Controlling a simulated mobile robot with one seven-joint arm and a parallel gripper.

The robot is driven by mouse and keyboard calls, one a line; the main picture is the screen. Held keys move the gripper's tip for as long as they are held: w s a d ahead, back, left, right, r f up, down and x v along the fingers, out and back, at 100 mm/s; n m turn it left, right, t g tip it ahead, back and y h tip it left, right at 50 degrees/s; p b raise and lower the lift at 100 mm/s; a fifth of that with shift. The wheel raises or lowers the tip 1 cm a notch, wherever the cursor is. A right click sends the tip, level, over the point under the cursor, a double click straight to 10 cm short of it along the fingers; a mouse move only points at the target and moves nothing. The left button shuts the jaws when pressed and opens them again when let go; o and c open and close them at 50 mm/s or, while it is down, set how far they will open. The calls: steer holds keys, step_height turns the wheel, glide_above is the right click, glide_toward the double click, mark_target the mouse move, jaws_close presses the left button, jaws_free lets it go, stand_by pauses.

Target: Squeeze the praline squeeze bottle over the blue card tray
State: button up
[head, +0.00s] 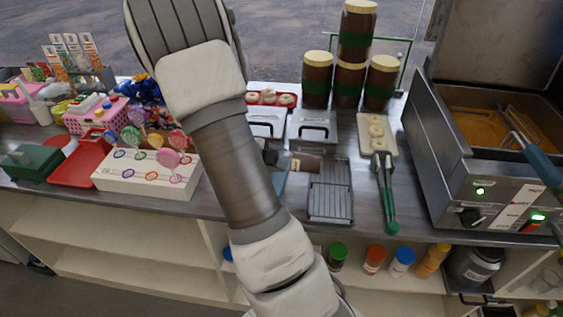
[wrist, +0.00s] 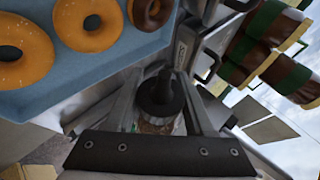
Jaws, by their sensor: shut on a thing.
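The praline squeeze bottle (wrist: 158,98) shows in the wrist view as a black nozzle and collar above a partly hidden clear body. My gripper (wrist: 163,88) is shut on it, one finger on each side. The blue card tray (wrist: 75,93) fills the upper left of the wrist view, with plain and chocolate ring doughnuts on it. The nozzle is beside the tray's edge in that picture; its height above the tray cannot be told. In the head view my arm hides the gripper and most of the tray; a blue sliver (head: 279,182) shows beside the arm.
A fryer (head: 450,165) stands at the right. Brown jars (head: 347,85) are stacked behind. A lollipop stand (head: 140,180) is left of my arm.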

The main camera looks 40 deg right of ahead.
steer(key=shift+s+a+r+b, duration=0.2)
steer(key=shift+s+a+b, duration=0.45)
steer(key=shift+a, duration=0.3)
steer(key=shift+s+r+g+h+p, duration=0.1)
steer(key=shift+r+g+h+p, duration=0.2)
steer(key=shift+p, duration=0.35)
steer(key=shift+n+g+h+p, duration=0.5)
steer(key=shift+n, duration=0.1)
steer(key=shift+r+n+g+h, duration=0.2)
steer(key=shift+n+g+h, duration=0.6)
steer(key=shift+g+h, duration=0.25)
steer(key=shift+f+n+h, duration=0.1)
steer(key=shift+n+h, duration=0.2)
steer(key=shift+h, duration=0.15)
steer(key=shift+f+b, duration=1)
steer(key=shift+f, duration=0.25)
steer(key=shift+o, duration=1.1)
jaws_close()
